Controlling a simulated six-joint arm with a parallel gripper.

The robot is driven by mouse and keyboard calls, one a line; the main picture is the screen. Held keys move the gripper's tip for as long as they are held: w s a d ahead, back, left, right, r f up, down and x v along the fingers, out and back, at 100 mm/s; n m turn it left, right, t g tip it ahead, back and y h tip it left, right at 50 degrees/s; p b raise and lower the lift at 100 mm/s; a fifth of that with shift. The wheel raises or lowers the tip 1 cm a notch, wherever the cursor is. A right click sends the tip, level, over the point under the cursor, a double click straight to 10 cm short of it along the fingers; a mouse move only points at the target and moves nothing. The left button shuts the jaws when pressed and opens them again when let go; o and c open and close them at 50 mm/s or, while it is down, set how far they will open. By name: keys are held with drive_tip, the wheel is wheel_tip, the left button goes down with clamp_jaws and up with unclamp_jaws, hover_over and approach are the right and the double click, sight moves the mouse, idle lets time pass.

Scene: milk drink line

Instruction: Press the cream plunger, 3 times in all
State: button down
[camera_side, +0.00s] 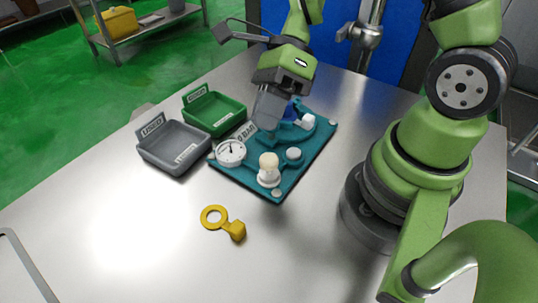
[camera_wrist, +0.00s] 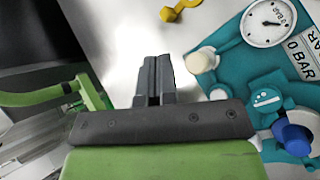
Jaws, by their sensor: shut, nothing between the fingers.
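The cream plunger (camera_side: 268,165) stands upright on a white base at the near corner of the teal board (camera_side: 245,182). In the wrist view its cream top (camera_wrist: 200,61) shows just right of my fingers, apart from them. My gripper (camera_side: 268,112) is shut and empty, over the far part of the board, beyond the plunger in the side view. Its closed fingers also show in the wrist view (camera_wrist: 156,68). My gripper hides part of the board and of the blue knob (camera_side: 290,108) in the side view.
The board carries a round gauge (camera_side: 231,152), a "0 BAR" label and white buttons (camera_side: 294,154). A grey bin (camera_side: 173,148) and a green bin (camera_side: 214,113) stand left of it. A yellow ring tag (camera_side: 224,222) lies in front.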

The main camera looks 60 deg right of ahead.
sight(267, 156)
wheel_tip(267, 156, up, 4)
drive_tip(key=shift+f, duration=0.1)
idle(0.4)
drive_tip(key=shift+f, duration=4.4)
drive_tip(key=shift+f, duration=0.15)
drive_tip(key=shift+f, duration=0.3)
